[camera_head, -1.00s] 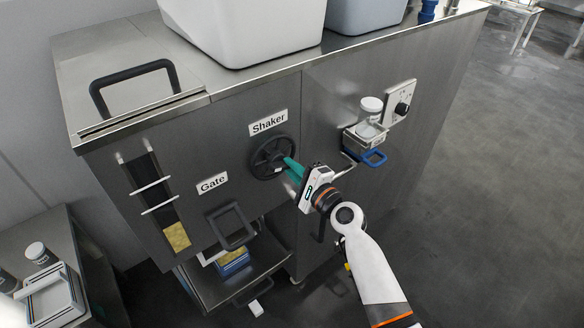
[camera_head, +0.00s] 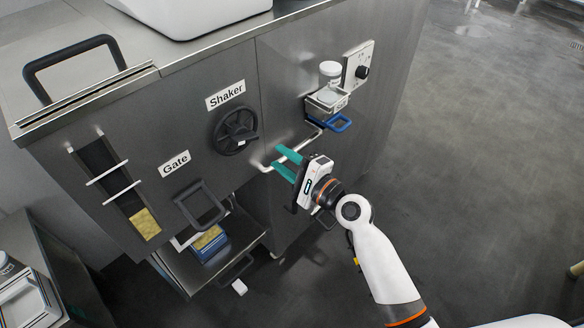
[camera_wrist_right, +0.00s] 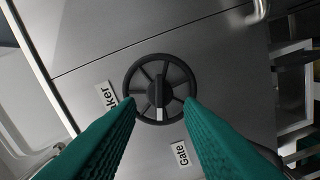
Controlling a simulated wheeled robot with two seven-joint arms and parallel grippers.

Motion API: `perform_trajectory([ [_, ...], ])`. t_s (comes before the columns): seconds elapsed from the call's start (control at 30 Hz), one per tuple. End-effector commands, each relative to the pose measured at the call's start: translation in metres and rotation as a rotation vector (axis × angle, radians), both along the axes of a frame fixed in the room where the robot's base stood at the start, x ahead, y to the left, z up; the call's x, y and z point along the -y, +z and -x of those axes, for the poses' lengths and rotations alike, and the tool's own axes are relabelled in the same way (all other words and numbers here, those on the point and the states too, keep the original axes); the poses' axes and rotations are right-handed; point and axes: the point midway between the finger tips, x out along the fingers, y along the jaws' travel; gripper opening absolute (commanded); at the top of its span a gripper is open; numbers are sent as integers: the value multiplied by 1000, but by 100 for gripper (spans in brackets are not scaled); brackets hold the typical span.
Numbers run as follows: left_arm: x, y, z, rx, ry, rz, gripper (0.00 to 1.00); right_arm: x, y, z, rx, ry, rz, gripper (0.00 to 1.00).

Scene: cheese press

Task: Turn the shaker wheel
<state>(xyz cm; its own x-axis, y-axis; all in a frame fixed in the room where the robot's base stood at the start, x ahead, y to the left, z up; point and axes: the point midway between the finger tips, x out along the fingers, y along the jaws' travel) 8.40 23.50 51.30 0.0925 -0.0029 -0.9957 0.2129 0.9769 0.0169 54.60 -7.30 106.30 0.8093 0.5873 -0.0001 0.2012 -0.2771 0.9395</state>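The shaker wheel (camera_head: 235,131) is a black spoked handwheel on the steel front panel, below the "Shaker" label (camera_head: 226,95). In the right wrist view the wheel (camera_wrist_right: 160,88) lies ahead, between the two fingers, with a pale mark at the lower side of its hub. My right gripper (camera_head: 279,160) has teal fingers, spread apart and empty. It is to the right of and a little below the wheel, apart from it. The right gripper (camera_wrist_right: 158,103) also looks open in the wrist view. My left gripper is not in view.
The gate handle (camera_head: 201,206) is below left of the wheel. A bent metal pipe (camera_head: 288,153) is close to my right fingers. A bracket with a white jar (camera_head: 329,73) and blue handle (camera_head: 338,123) is to the upper right. The floor at right is clear.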

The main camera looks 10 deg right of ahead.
Motion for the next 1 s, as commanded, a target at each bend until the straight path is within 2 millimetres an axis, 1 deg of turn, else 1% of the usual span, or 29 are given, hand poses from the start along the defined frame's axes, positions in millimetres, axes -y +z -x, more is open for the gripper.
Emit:
perform_trajectory([
  [0.03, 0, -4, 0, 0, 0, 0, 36, 5, -2, 7, 1, -1, 3, 34],
  [0.1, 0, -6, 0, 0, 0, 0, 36, 10, -2, 14, -2, 1, 1, 34],
  [0.23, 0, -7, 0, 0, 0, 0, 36, 15, -1, 21, 0, 1, 0, 34],
  [0.73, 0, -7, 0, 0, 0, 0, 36, 16, 0, 22, 0, 1, 0, 34],
  [0.8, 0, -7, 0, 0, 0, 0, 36, 16, -3, 22, -3, -1, 6, 34],
  [0.87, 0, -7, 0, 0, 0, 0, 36, 17, -13, 21, -12, -9, 27, 34],
  [0.93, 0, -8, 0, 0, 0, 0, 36, 21, -37, 18, -32, -25, 82, 34],
  [0.97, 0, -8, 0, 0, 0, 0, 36, 23, -52, 18, -44, -34, 116, 34],
  [1.0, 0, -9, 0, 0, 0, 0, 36, 26, -75, 18, -62, -46, 173, 34],
])
